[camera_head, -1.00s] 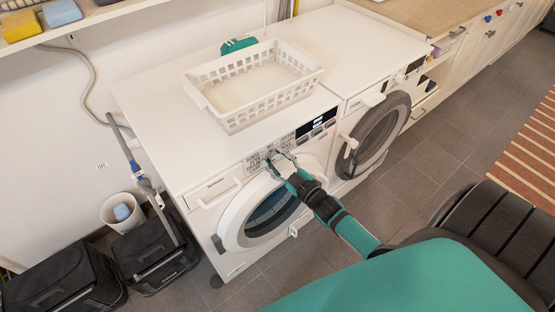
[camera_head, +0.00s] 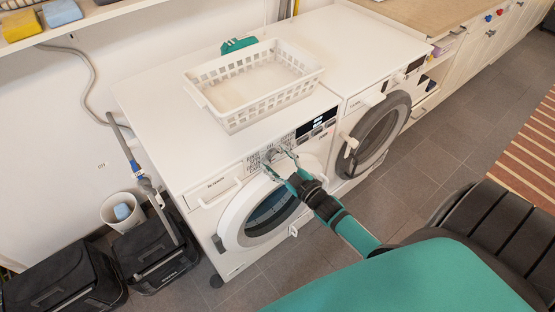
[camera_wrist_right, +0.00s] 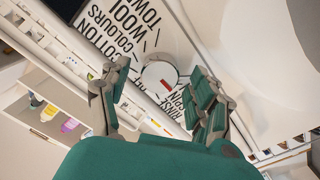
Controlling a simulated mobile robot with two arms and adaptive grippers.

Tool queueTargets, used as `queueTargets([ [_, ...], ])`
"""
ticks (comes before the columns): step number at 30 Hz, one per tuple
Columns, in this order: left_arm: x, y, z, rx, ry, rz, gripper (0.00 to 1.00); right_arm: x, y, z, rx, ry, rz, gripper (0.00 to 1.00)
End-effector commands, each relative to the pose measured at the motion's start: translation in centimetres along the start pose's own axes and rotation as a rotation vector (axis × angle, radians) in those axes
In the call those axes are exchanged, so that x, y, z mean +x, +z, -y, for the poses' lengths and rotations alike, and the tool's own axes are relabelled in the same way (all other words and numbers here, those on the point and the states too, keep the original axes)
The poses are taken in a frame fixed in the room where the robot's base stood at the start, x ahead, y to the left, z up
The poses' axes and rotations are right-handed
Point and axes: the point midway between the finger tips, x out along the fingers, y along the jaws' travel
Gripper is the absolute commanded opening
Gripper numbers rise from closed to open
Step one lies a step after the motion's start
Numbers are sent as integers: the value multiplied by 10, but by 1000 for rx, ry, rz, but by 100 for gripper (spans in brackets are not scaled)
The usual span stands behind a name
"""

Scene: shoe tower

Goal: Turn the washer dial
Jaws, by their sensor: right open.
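The washer (camera_head: 150,130) is white, with a round door (camera_head: 265,215) on its front that is closed or nearly so. Its dial sits on the front panel behind my right gripper (camera_head: 281,164) in the head view, largely hidden there. In the right wrist view the dial (camera_wrist_right: 160,78) is a round white knob with a red mark, ringed by printed programme names. My right gripper (camera_wrist_right: 160,100) is open, with one finger on each side of the dial in that view. I cannot tell whether the fingers touch it. My left gripper is not in view.
A white basket (camera_head: 255,85) stands on top of the washer. A second machine with a grey round door (camera_head: 383,135) stands to the right. Black boxes (camera_head: 65,280), a bucket (camera_head: 121,212) and a long-handled tool are at the left. The floor in front is clear.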

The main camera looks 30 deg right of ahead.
Motion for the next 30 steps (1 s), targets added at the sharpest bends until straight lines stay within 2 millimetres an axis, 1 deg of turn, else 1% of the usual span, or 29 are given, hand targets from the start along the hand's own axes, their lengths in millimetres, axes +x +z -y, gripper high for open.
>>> queueTargets([
  [2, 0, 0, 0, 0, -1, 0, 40, -6, 1, 0, 0, 0, 1, 63],
  [5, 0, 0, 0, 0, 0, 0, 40, -20, 1, 1, 0, -1, 2, 63],
  [12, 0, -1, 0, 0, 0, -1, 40, -72, 2, 1, 0, -3, 4, 63],
  [15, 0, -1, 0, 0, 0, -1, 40, -91, 1, 1, 0, -2, 3, 63],
  [18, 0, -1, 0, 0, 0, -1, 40, -105, 1, 1, 0, -1, 2, 63],
  [21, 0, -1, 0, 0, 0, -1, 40, -114, 1, 0, 0, 0, 1, 63],
  [24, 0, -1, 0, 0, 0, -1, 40, -119, 0, 0, 0, 0, 1, 63],
  [30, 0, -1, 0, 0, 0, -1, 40, -120, 0, 0, 0, 0, 0, 63],
])
